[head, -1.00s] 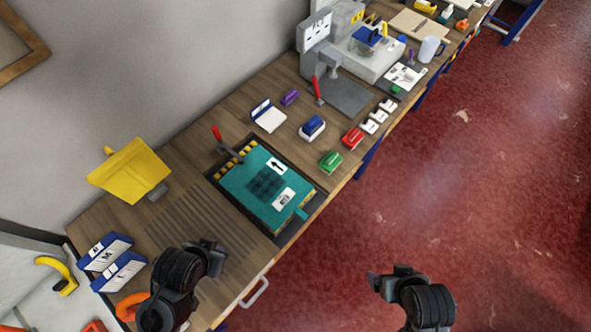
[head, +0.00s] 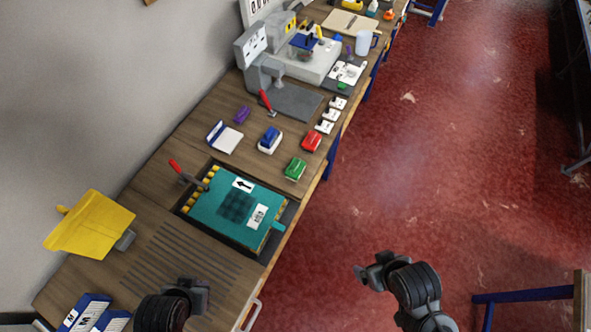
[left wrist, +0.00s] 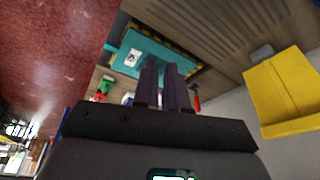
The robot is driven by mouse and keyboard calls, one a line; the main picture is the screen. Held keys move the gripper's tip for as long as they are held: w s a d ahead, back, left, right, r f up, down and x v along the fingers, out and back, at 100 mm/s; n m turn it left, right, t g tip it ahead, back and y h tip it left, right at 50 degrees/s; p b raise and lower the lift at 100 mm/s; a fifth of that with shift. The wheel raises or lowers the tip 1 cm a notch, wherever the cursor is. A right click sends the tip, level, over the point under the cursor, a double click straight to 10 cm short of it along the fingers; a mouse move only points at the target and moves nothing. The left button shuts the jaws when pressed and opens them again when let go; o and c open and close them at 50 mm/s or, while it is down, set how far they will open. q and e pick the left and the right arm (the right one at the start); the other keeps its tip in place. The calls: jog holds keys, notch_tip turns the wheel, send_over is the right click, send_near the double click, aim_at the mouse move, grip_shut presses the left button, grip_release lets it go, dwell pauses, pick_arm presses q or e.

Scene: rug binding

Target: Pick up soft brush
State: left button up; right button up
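I cannot make out a soft brush for certain in either view. My left gripper (head: 197,293) is at the bottom of the head view, over the near end of the wooden bench (head: 153,186). In the left wrist view its two dark fingers (left wrist: 163,85) are close together with a narrow strip between them, and no object shows held there. My right gripper (head: 370,271) is over the red floor, right of the bench; its finger gap is too small to judge.
A teal pad (head: 222,219) lies in a dark tray with a red-handled lever (head: 175,166). A yellow bin (head: 90,225) stands left. Blue (head: 269,139), red (head: 312,141) and green (head: 295,167) small items sit farther along. A grey press (head: 252,50) stands behind them. Red floor (head: 430,170) is open.

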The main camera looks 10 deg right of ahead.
pick_arm(q)
jog(key=o, duration=1.5)
jog(key=shift+d, duration=0.15)
